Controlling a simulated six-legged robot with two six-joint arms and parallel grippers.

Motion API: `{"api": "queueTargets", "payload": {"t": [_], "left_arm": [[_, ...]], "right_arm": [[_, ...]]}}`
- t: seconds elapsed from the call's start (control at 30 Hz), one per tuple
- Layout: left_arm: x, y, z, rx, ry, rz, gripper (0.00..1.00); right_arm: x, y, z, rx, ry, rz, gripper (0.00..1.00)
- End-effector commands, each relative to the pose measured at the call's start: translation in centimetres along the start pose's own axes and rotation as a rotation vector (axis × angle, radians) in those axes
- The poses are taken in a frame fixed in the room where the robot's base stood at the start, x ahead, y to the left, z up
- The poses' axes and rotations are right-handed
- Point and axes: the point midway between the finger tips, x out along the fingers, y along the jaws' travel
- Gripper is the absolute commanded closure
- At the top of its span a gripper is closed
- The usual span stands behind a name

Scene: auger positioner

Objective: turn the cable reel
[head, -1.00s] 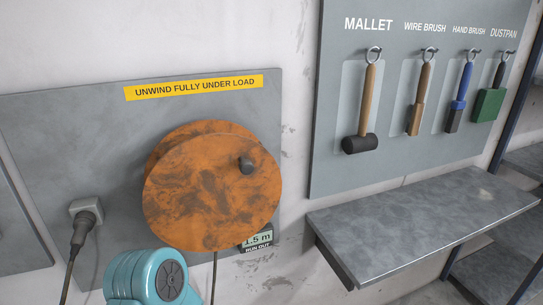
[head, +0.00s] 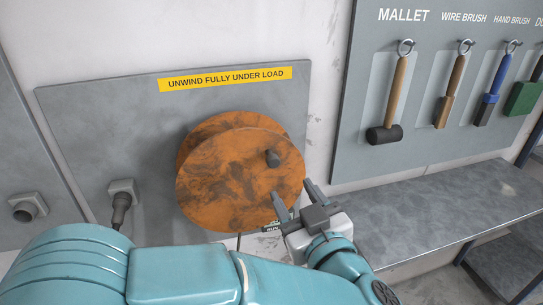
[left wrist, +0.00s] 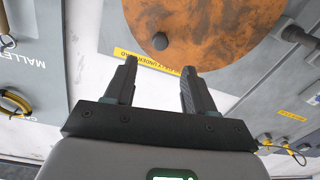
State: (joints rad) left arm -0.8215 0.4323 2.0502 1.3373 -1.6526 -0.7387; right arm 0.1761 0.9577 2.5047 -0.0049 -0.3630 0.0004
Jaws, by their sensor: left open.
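The cable reel (head: 235,185) is a round orange drum with dark worn patches, mounted on a grey wall panel. My left gripper (head: 294,188) is open and empty, just below and right of the reel, below the knob. It hides much of the small run-out display (head: 271,227). My right gripper is not in view.
A grey shelf (head: 440,215) stands at the right, below a tool board (head: 360,150) with a mallet (head: 390,100), brushes and a dustpan. A plugged socket (head: 121,190) is left of the reel. A yellow label (head: 225,80) is above it.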

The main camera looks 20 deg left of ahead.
Motion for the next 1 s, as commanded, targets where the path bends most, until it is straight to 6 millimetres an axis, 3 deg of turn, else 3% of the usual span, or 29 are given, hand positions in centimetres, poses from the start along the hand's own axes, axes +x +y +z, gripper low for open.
{"api": "queueTargets", "payload": {"t": [0.3,0.5,0.9,0.93,1.0], "left_arm": [[7.8,-0.1,-0.2,0.002,-0.001,-0.006,0.45],[10.9,-0.2,-0.1,0.000,0.000,-0.004,0.45],[11.9,-0.1,0.1,0.000,0.000,-0.001,0.45],[11.9,-0.1,0.1,0.000,0.000,-0.001,0.49],[11.9,-0.1,0.1,0.000,0.000,-0.001,0.71]], "right_arm": [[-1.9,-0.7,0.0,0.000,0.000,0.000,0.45],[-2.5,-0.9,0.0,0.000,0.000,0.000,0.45],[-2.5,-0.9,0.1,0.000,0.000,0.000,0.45],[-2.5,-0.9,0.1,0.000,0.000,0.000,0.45],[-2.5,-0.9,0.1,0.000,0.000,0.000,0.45]]}}
